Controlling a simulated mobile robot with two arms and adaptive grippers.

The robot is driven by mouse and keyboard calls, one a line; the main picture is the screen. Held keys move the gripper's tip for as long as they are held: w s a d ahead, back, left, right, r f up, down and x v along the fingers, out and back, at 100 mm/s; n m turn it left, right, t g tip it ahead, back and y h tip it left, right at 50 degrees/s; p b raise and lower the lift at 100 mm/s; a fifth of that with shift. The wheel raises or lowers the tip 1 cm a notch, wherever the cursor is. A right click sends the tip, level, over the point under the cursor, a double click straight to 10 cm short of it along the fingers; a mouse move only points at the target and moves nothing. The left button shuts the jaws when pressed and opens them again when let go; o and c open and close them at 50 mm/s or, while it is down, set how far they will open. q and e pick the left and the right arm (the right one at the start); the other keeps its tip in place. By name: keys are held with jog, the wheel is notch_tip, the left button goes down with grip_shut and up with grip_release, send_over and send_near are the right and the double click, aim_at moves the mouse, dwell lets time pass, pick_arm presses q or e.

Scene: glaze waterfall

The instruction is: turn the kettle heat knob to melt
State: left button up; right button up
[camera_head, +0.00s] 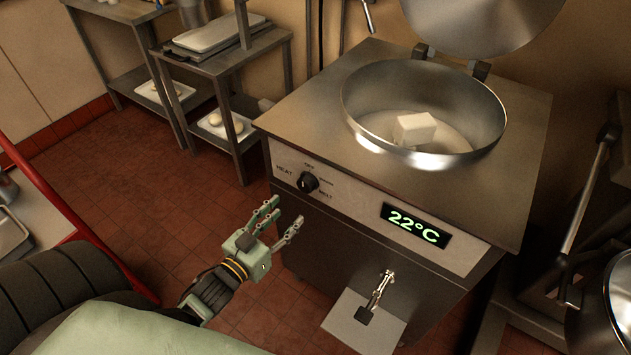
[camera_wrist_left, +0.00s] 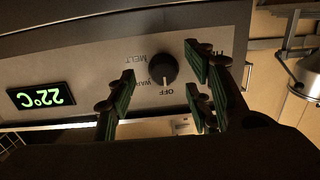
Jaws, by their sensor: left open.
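The heat knob (camera_head: 308,182) is a small black dial on the light front panel of the steel kettle unit, left of a green display (camera_head: 416,225) reading 22°C. The labels OFF, WARM and MELT surround it. In the left wrist view the knob (camera_wrist_left: 163,66) appears upside down, its white mark at OFF. My left gripper (camera_head: 283,220) is open and empty, below and left of the knob in the head view. In the left wrist view its fingers (camera_wrist_left: 160,92) stand apart on either side of the knob, with no contact visible. My right gripper is not in view.
The open kettle bowl (camera_head: 425,110) holds a white block (camera_head: 414,129), with its lid (camera_head: 480,22) raised behind. A drain valve (camera_head: 380,290) sticks out below the panel. Steel side tables (camera_head: 225,60) stand at the back left. The tiled floor (camera_head: 150,185) left of the unit is clear.

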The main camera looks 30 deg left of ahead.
aim_at(306, 189)
pick_arm(q)
jog(key=shift+t, duration=0.3)
jog(key=w+r, duration=0.3)
jog(key=shift+w+d, duration=0.15)
jog(key=shift+d, duration=0.1)
jog(key=w+p, duration=0.1)
jog(key=w, duration=0.3)
jog(key=shift+d+f, duration=0.1)
jog(key=shift+f, duration=0.05)
jog(key=shift+w, duration=0.5)
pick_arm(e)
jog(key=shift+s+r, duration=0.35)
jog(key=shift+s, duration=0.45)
pick_arm(q)
jog(key=shift+f, duration=0.1)
jog(key=c, duration=1)
jog(key=shift+d, duration=0.1)
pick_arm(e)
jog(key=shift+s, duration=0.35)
